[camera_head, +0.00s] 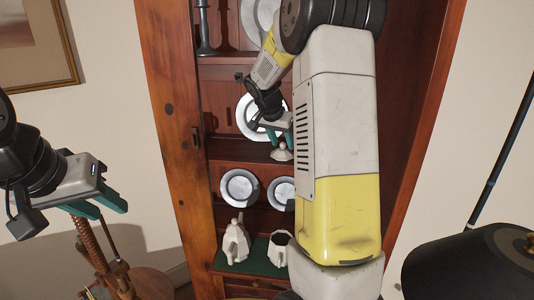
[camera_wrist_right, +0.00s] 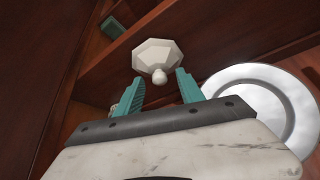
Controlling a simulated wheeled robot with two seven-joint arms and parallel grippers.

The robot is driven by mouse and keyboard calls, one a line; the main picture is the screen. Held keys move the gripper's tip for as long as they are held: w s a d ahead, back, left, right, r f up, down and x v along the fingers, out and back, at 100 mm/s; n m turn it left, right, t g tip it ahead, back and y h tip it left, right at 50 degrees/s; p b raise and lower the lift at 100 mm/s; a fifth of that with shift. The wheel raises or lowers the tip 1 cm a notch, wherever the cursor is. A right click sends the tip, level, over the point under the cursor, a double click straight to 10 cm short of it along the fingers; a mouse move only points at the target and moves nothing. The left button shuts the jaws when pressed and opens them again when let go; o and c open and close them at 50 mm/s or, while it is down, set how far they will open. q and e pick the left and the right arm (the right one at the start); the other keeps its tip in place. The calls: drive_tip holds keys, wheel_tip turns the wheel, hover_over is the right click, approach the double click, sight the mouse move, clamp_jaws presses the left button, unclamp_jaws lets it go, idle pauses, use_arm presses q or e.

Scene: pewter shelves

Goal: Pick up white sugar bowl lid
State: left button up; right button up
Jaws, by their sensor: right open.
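The white sugar bowl lid (camera_head: 282,152) sits on the middle shelf of the cabinet, knob up. In the right wrist view the faceted white lid (camera_wrist_right: 157,52) lies just beyond the fingertips, its round knob in line with the gap between them. My right gripper (camera_head: 277,130) is open and empty, just above the lid; its two teal fingers (camera_wrist_right: 160,84) are apart in the wrist view. My left gripper (camera_head: 111,210) is away from the cabinet at the left, its teal fingers apart and empty.
A pewter plate (camera_head: 245,112) stands behind my right gripper, and others (camera_head: 240,187) stand one shelf lower. A white lidded pot (camera_head: 235,243) and an open white pot (camera_head: 280,246) stand on the bottom shelf. My right arm hides the cabinet's right part. A dark lampshade (camera_head: 465,270) is at lower right.

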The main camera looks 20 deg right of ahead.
drive_tip(key=shift+f, duration=0.1)
drive_tip(key=shift+c, duration=0.3)
clamp_jaws()
